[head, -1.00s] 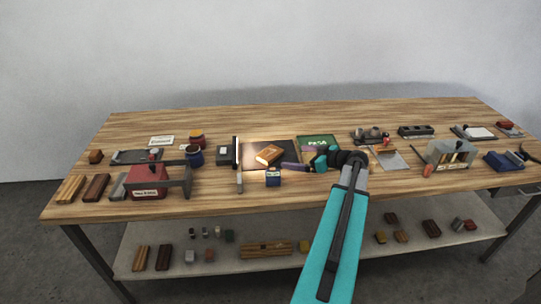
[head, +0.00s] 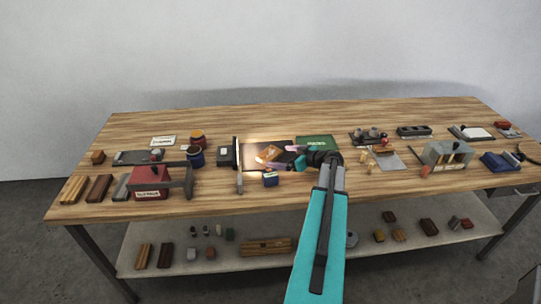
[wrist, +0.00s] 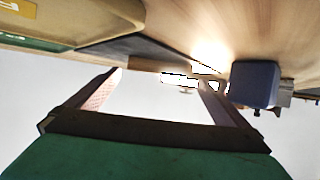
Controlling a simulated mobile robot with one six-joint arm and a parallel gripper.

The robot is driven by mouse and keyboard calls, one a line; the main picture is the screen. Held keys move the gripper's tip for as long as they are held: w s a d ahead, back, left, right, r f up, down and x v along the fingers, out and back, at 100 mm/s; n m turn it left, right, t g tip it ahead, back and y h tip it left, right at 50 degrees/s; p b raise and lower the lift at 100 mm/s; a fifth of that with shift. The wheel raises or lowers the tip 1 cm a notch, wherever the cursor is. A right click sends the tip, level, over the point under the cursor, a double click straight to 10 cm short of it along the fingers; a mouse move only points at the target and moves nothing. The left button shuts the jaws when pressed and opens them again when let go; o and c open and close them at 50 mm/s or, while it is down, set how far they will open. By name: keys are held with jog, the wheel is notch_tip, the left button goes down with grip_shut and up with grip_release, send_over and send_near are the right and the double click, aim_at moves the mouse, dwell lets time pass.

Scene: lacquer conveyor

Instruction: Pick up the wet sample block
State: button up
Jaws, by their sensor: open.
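Strong glare lies beyond the fingertips, and I cannot make out the block there.
A small blue box (head: 270,179) stands close in front of my gripper and shows right of the fingers in the wrist view (wrist: 255,82). A green panel (head: 314,142) lies behind. Jars (head: 195,155) stand farther left.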

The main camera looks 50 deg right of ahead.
aim_at(271, 154)
jog(key=shift+w+f+p, duration=0.2)
jog(key=shift+w+p, duration=1.1)
jog(key=shift+w, duration=0.15)
jog(key=shift+p+x, duration=0.45)
jog(key=shift+x, duration=0.75)
jog(key=shift+s+f, duration=0.1)
jog(key=c, duration=1)
